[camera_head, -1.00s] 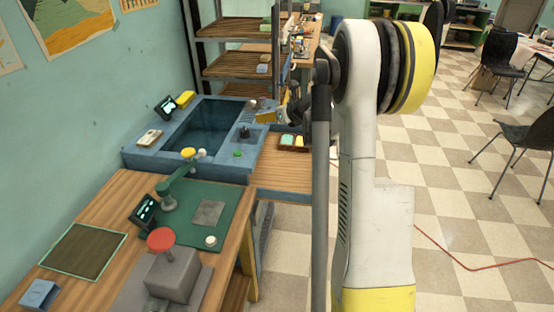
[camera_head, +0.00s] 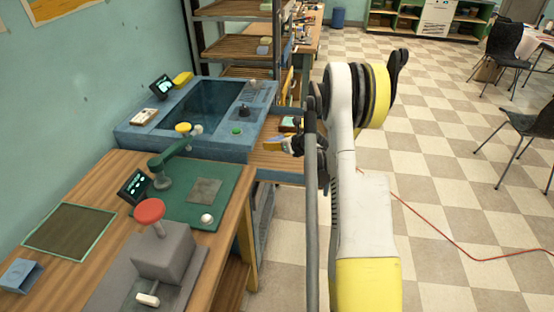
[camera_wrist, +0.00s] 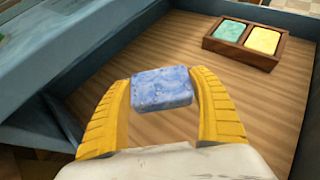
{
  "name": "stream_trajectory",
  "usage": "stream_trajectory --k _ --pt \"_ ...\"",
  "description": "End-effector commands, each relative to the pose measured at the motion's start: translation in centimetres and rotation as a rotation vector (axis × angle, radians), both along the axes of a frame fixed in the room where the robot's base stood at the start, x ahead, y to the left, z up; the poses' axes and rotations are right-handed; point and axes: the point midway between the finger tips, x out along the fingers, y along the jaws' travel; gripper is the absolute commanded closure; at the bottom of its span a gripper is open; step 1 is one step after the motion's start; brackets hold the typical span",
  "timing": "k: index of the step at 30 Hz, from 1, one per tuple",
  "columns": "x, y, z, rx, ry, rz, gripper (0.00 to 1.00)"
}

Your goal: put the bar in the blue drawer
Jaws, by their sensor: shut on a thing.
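A blue marbled bar (camera_wrist: 162,89) is between the two yellow fingers of my gripper (camera_wrist: 163,95) in the wrist view, with a finger against each side. The gripper is shut on it. Below is a wooden-floored surface (camera_wrist: 160,38) with raised blue edges; I cannot tell for sure whether it is the blue drawer. In the head view my gripper (camera_head: 276,145) is over this wooden surface (camera_head: 268,162), right of the blue sink unit. The gap under the bar is hard to judge.
A small wooden tray (camera_wrist: 247,62) with a green bar (camera_wrist: 231,30) and a yellow bar (camera_wrist: 263,40) stands at the far right of the wooden surface. The blue sink unit (camera_head: 165,140) borders it on the left. A red-knobbed press (camera_head: 165,250) stands on the nearer bench.

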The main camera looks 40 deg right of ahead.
Motion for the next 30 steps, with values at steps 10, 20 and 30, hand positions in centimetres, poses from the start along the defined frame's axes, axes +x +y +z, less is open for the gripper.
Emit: stream_trajectory --k 10,20,30 --pt "0.0 0.0 -3.9 0.0 0.0 0.0 0.63" --pt "0.0 0.0 -5.6 0.0 0.0 0.0 0.63" --pt "0.0 0.0 -5.9 0.0 0.0 0.0 0.06"
